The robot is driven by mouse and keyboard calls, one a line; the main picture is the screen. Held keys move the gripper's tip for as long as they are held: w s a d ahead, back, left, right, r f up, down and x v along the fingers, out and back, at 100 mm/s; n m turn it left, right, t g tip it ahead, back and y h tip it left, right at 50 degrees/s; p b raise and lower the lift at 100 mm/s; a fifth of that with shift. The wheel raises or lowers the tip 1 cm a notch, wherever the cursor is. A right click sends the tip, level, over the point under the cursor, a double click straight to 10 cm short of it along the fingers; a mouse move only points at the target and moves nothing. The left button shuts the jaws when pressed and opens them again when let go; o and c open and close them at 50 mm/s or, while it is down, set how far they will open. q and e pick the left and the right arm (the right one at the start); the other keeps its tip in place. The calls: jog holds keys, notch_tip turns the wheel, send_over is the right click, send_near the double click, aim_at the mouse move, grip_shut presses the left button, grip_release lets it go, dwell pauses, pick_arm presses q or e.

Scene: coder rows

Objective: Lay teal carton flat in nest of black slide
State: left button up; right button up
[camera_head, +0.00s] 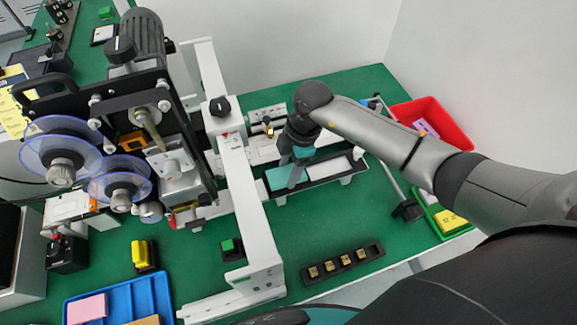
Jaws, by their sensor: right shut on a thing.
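The teal carton (280,179) is at the left end of the black slide (313,182), in the middle of the view. My right gripper (295,180) comes down over the carton from above and is shut on it. The gripper and wrist hide part of the carton, and I cannot tell whether it rests on the slide or is just above it. A pale flat piece (328,169) lies in the slide to the right of the gripper. My left gripper is not in view.
A white frame (245,190) stands left of the slide, with a reel machine (125,120) beyond it. A black holder (343,262) with several small blocks lies in front. A red bin (437,125) and a green tray (437,215) are at the right. Green table (300,225) is clear before the slide.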

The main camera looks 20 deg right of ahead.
jog(key=shift+p, duration=0.3)
jog(key=shift+f, duration=0.55)
dwell(0.6)
jog(key=o, duration=1)
jog(key=shift+r, duration=0.15)
jog(key=v, duration=1.5)
jog(key=shift+p, duration=0.4)
